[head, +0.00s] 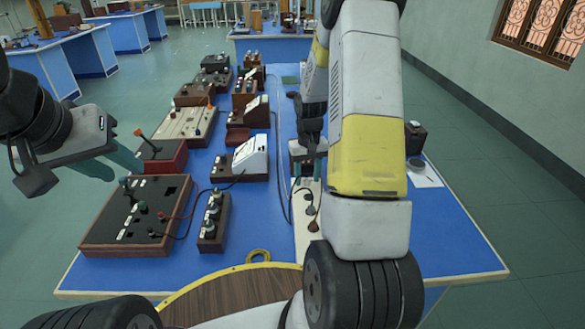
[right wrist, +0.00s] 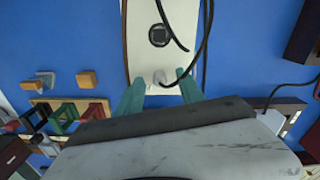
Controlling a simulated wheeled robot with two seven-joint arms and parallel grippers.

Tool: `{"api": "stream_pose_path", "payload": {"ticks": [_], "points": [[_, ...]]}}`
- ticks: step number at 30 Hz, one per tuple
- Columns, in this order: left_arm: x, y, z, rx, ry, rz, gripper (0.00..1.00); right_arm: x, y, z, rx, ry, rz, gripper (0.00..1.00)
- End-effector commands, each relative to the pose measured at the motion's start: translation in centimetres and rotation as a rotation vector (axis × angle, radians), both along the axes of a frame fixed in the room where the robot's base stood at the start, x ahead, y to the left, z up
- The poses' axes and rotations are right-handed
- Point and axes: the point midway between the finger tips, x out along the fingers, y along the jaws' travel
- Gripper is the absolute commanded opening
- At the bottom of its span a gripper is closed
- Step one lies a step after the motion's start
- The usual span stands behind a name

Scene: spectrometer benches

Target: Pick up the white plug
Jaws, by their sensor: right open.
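A small white piece (right wrist: 160,77), which looks like the white plug, sits at the near end of a pale board in the right wrist view. My right gripper (head: 306,180) is over the pale board (head: 303,238) in the head view. In the right wrist view its two teal fingers are apart, one on each side of the white piece, with gaps visible; contact cannot be told. The plug cannot be made out in the head view. My left gripper (head: 112,163) has its teal fingers apart and empty, above the left edge of the bench.
The blue bench (head: 262,222) carries a brown panel with knobs (head: 105,235), a narrow knob block (head: 214,222) and several meter boxes to the left. Black cables (right wrist: 207,45) loop over the pale board.

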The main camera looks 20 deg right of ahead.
Motion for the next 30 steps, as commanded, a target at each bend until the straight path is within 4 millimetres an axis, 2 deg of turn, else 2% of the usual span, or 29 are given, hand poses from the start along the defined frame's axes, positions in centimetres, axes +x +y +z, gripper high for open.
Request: {"api": "stream_pose_path", "payload": {"ticks": [1, 8, 20, 25, 30], "points": [[0.0, 0.0, 0.0, 0.0, 0.0, 0.0, 0.36, 0.0, 0.0, 0.0, 0.0, 0.0, 0.0, 0.45], [0.0, 0.0, 0.0, 0.0, 0.0, 0.0, 0.36, 0.0, 0.0, 0.0, 0.0, 0.0, 0.0, 0.0], [0.0, 0.0, 0.0, 0.0, 0.0, 0.0, 0.36, 0.0, 0.0, 0.3, 0.0, 0.0, -0.001, 0.0], [0.0, 0.0, 0.0, 0.0, 0.0, 0.0, 0.36, 0.1, 0.0, 1.5, 0.0, -0.003, -0.001, 0.0], [0.0, 0.0, 0.0, 0.0, 0.0, 0.0, 0.36, 0.0, 0.1, 3.9, 0.0, -0.003, -0.001, 0.0]]}}
